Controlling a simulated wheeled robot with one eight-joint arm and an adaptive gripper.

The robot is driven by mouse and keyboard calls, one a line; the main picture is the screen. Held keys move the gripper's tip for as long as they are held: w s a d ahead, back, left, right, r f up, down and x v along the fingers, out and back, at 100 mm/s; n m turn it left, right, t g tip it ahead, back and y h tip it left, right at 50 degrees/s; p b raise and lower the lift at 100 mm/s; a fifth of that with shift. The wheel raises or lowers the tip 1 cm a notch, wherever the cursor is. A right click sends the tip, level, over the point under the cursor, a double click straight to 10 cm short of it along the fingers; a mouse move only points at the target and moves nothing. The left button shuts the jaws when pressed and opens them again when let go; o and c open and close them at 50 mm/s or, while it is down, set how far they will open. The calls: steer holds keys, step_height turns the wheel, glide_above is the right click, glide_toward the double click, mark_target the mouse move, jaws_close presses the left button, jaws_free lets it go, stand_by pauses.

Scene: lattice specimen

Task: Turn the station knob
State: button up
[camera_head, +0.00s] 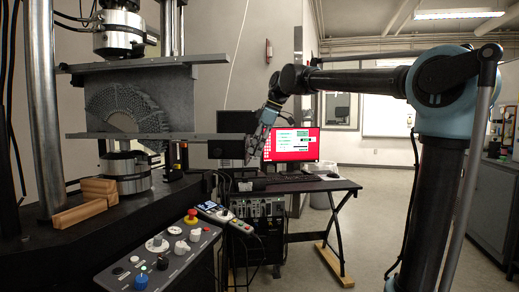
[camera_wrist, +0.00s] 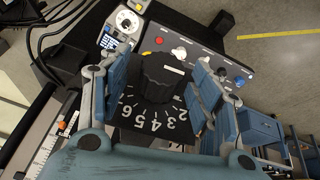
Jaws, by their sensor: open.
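The black station knob (camera_wrist: 163,72) shows in the middle of the wrist view, with a white mark on its side. Its black dial plate (camera_wrist: 150,117) carries white numerals, with 2 to 7 readable. My gripper (camera_wrist: 150,82) is open, with one blue-grey finger left of the knob and the other right of it in the picture. I cannot tell whether either finger touches the knob. In the head view my gripper (camera_head: 257,142) hangs in front of the red monitor's left edge, pointing down. I cannot make out the knob clearly there.
A control panel (camera_head: 180,262) with red, white and blue controls is at the front, left of centre; it also shows in the wrist view (camera_wrist: 200,50). The testing machine (camera_head: 45,110) stands left. A desk (camera_head: 300,186) holds the red-screen monitor (camera_head: 297,146).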

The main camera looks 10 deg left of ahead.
steer(key=c, duration=1.1)
steer(key=shift+o, duration=0.2)
steer(key=shift+d, duration=0.3)
steer(key=shift+a, duration=0.2)
steer(key=shift+w, duration=0.1)
steer(key=shift+g, duration=0.3)
steer(key=shift+w+a+m+g, duration=0.15)
steer(key=shift+w+m+g, duration=0.15)
steer(key=shift+g, duration=0.7)
steer(key=g, duration=0.3)
steer(key=shift+w+f+m+g, duration=0.1)
steer(key=shift+w+m+g, duration=0.15)
steer(key=shift+m+g, duration=0.15)
steer(key=shift+w+f+m+g, duration=0.1)
steer(key=shift+m+g, duration=0.2)
steer(key=shift+g, duration=0.9)
